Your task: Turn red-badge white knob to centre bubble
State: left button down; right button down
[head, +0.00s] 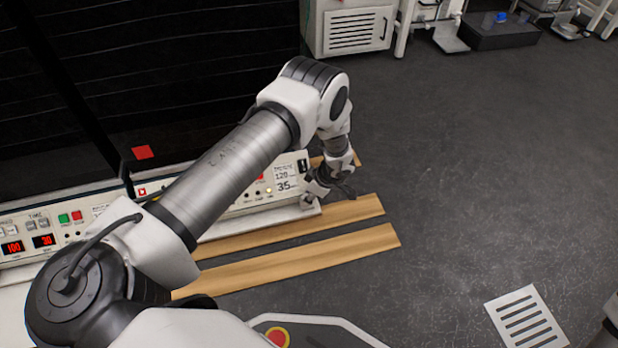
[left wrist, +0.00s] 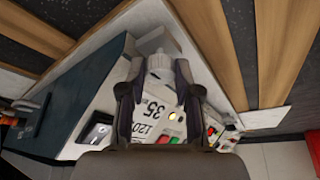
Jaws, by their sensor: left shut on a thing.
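My left gripper (head: 312,196) reaches down at the right end of the shaker's white front panel (head: 255,195). In the left wrist view my left gripper (left wrist: 158,88) is shut on a white knob (left wrist: 158,62), with a dark finger on each side of it. The knob is at the panel's corner, beside the readout marked 120 and 35 (left wrist: 152,115). A red badge (head: 141,152) shows on the dark shaker front, left of my arm. I cannot make out the bubble in either view. My right gripper is not in view.
Wooden strips (head: 330,250) lie on the dark floor in front of the panel. Red and green buttons (left wrist: 172,136) sit close to the gripper. A floor grate (head: 526,318) is at lower right. Open floor (head: 480,170) lies to the right.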

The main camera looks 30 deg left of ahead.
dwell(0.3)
pick_arm(q)
jog(key=c, duration=1.1)
grip_release()
jog(key=shift+r, duration=0.1)
jog(key=v, duration=1.1)
jog(key=shift+d+r, duration=0.2)
jog(key=shift+r, duration=0.15)
jog(key=shift+w, duration=0.15)
